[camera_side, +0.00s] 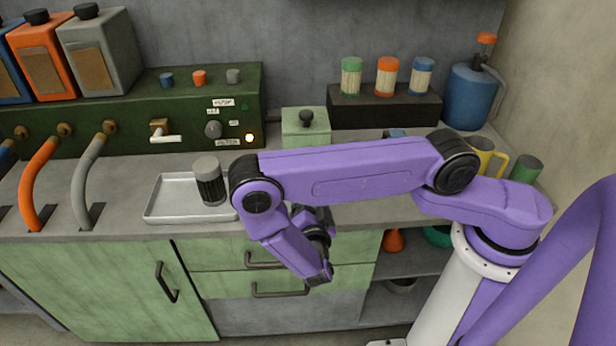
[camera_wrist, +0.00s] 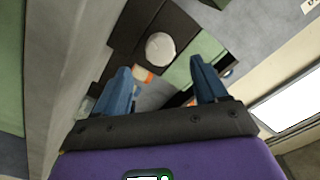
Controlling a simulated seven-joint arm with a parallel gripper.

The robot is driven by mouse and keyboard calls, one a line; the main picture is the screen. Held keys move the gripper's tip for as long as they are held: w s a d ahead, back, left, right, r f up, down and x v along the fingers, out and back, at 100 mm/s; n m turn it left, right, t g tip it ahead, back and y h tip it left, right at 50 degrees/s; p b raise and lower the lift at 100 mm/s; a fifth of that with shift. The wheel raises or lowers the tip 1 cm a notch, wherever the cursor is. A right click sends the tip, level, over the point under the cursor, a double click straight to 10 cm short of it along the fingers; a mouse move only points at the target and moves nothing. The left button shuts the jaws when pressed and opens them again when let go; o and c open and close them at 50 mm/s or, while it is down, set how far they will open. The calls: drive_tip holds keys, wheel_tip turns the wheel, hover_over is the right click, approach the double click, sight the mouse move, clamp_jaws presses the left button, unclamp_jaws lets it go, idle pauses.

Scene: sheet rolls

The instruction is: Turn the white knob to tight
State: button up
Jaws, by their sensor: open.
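No clearly white knob shows in the side view. A dark grey knob (camera_side: 213,129) sits on the front of the green panel (camera_side: 95,128), with small white labels around it that are too blurred to read. My gripper (camera_wrist: 160,65) is open, its two blue fingers apart and nothing held. A pale round disc (camera_wrist: 160,48) shows between and beyond the fingertips on a dark surface; I cannot tell whether it is the knob. In the side view my arm hides the fingers, and my wrist is in front of the counter, right of the grey knob.
A metal tray (camera_side: 165,203) holds a dark jar (camera_side: 209,186) with a grey lid. A lever tap (camera_side: 165,136) is left of the grey knob, and a lit lamp (camera_side: 249,138) is right of it. A green box (camera_side: 306,128) and a dark rack (camera_side: 384,108) with several jars stand behind my arm.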

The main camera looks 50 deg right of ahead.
drive_tip(key=x, duration=0.7)
drive_tip(key=shift+w+d, duration=0.25)
drive_tip(key=c, duration=1.1)
